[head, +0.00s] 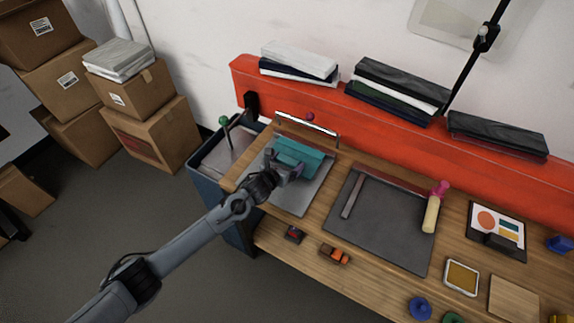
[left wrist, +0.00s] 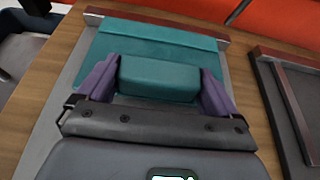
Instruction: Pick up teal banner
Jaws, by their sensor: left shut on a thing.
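The teal banner (head: 299,152) is a flat teal piece with a thicker teal block at its near side, at the left end of the wooden bench over a grey plate (head: 305,190). It also shows in the left wrist view (left wrist: 155,42). My left gripper (head: 287,170) is at its near side, and its purple fingers in the left wrist view (left wrist: 158,80) are shut on the teal block from both sides. I cannot tell whether the banner is clear of the plate. My right gripper is in neither view.
A dark mat with a frame (head: 385,225) lies right of the plate. A red back panel (head: 400,140) carries folded stacks (head: 300,60). A blue bin (head: 205,155) stands left of the bench. Small clamps (head: 335,254) sit along the front.

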